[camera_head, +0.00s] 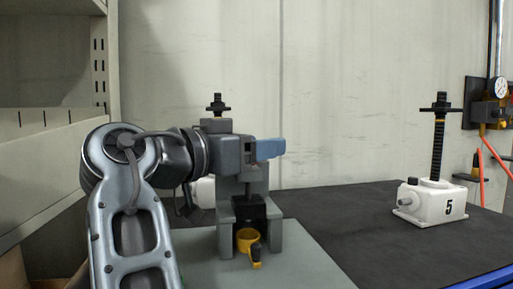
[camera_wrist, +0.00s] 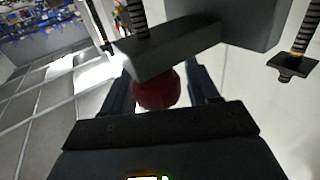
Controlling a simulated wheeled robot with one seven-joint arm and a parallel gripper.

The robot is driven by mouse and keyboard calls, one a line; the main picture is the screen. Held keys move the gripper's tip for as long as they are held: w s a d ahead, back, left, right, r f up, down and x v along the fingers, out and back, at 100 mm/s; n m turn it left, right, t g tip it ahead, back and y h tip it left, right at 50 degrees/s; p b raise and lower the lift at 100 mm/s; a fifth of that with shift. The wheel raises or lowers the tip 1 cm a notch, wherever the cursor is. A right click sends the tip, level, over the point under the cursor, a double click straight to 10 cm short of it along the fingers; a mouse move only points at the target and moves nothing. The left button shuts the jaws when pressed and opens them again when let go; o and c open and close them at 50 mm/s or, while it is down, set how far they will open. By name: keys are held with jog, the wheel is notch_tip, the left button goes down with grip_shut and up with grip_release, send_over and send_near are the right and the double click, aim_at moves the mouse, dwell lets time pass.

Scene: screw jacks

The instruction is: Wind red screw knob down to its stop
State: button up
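The red screw knob (camera_wrist: 157,92) shows in the wrist view, dark red and rounded, beside a grey block (camera_wrist: 170,48) with a black threaded screw (camera_wrist: 140,18) rising from it. My gripper (camera_wrist: 160,82) has its two blue fingers on either side of the knob; a narrow gap shows at the right finger, and contact at the left is unclear. In the head view my gripper (camera_head: 270,149) is at the upper part of a grey stand (camera_head: 283,235), its blue finger pointing right. The red knob is hidden there.
A white jack marked 5 (camera_head: 434,204) with a tall black screw stands at right. A yellow ring part (camera_head: 247,240) sits low in the grey stand. Shelving (camera_head: 45,150) is at left. The dark bench top (camera_head: 350,215) between stand and jack is clear.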

jog(key=shift+o, duration=0.3)
jog(key=shift+f, duration=0.15)
jog(key=shift+s+a, duration=0.1)
jog(key=shift+a, duration=0.05)
jog(key=v, duration=0.7)
jog(key=shift+s+b, duration=0.2)
jog(key=shift+b, duration=0.15)
jog(key=shift+a, duration=0.1)
